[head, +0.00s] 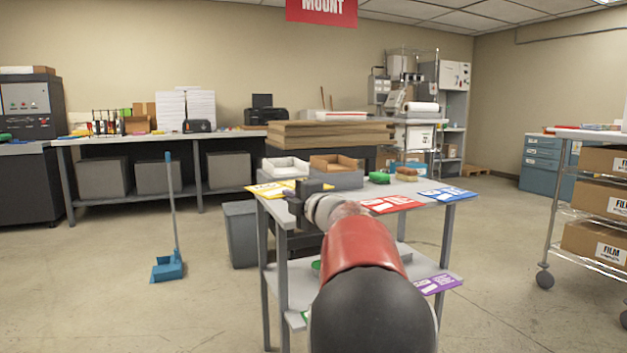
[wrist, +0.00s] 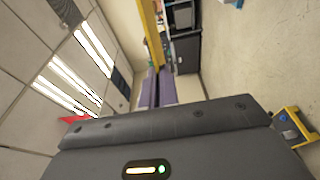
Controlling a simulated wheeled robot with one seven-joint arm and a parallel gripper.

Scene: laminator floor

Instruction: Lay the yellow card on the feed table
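The yellow card (head: 266,189) with white print shows at the left end of the grey work table in the head view. My gripper (head: 302,194) is at its near edge, seen from behind with the fingers partly hidden. In the wrist view the card (wrist: 150,32) is a thin edge-on strip between the tips of my gripper (wrist: 154,80), which is closed on it. I cannot tell for sure which surface is the feed table; a dark machine with a light top (head: 22,149) stands at far left.
The grey work table holds a red card (head: 391,204), a blue card (head: 447,195) and trays (head: 286,167). A purple card (head: 437,284) lies on its lower shelf. A blue dustpan (head: 168,268) stands on open floor at left. A wheeled rack (head: 548,230) is at right.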

